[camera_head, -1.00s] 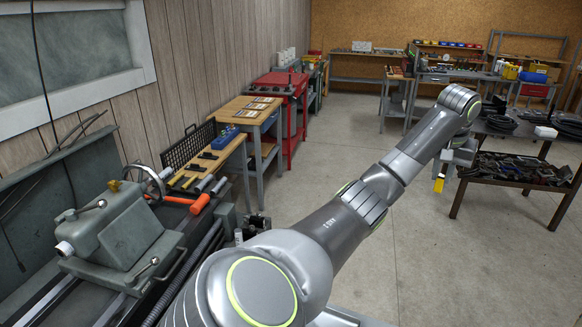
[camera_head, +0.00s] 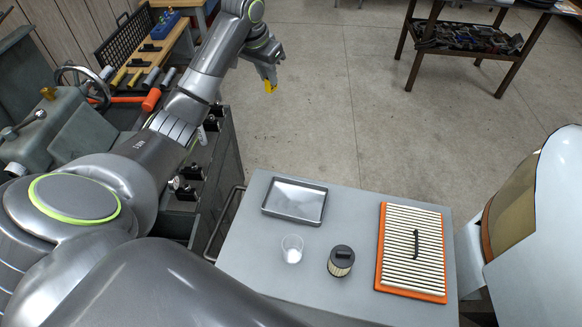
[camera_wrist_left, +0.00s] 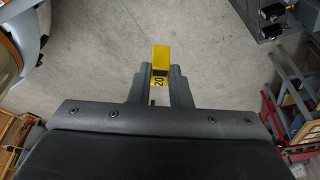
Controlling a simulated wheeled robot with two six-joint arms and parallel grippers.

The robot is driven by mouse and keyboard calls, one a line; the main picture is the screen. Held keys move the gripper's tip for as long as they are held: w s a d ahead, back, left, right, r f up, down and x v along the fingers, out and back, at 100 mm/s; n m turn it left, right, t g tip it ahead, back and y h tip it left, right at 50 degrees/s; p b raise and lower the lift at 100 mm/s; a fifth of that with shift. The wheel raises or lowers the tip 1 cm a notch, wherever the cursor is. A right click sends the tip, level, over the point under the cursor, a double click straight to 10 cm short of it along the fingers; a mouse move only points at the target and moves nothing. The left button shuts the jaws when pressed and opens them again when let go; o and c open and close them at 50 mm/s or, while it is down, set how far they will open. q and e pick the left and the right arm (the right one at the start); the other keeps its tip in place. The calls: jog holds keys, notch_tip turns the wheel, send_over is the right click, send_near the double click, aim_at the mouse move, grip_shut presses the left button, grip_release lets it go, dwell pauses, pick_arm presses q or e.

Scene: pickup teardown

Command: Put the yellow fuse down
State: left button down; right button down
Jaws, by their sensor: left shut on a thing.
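The yellow fuse (camera_wrist_left: 160,63) is held between the fingertips of my left gripper (camera_wrist_left: 160,84) in the left wrist view, with a dark "20" marked on it. In the head view the fuse (camera_head: 270,86) shows as a small yellow piece at the tip of my left gripper (camera_head: 267,74). The gripper is shut on it, up in the air over the concrete floor, beyond the far left corner of the grey cart top (camera_head: 240,240). A shallow metal tray (camera_head: 295,200) lies on the cart and looks empty. My right gripper is not in view.
The cart also holds a clear cup (camera_head: 292,248), a round black-capped filter (camera_head: 341,261) and an orange-framed air filter (camera_head: 412,250). A white curved body (camera_head: 545,230) stands at the right. A dark table (camera_head: 470,35) is at the back. Floor (camera_head: 370,120) between is clear.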

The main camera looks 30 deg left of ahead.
pick_arm(q)
jog(key=s+d+f+m+h, duration=0.2)
jog(key=s+d+f+m, duration=0.45)
jog(key=d+f, duration=0.2)
jog(key=m+g+h+b, duration=0.1)
jog(key=m+g+b, duration=0.15)
jog(key=m, duration=0.45)
send_over(292, 202)
jog(key=p, duration=0.1)
notch_tip(292, 202, down, 6)
notch_tip(292, 202, down, 7)
jog(key=b, duration=0.6)
jog(key=shift+r, duration=0.2)
notch_tip(292, 202, down, 3)
jog(key=shift+r, duration=0.2)
jog(key=shift+f, duration=0.1)
jog(key=shift+f, duration=0.15)
jog(key=c, duration=1.3)
grip_release()
jog(key=shift+c, duration=0.2)
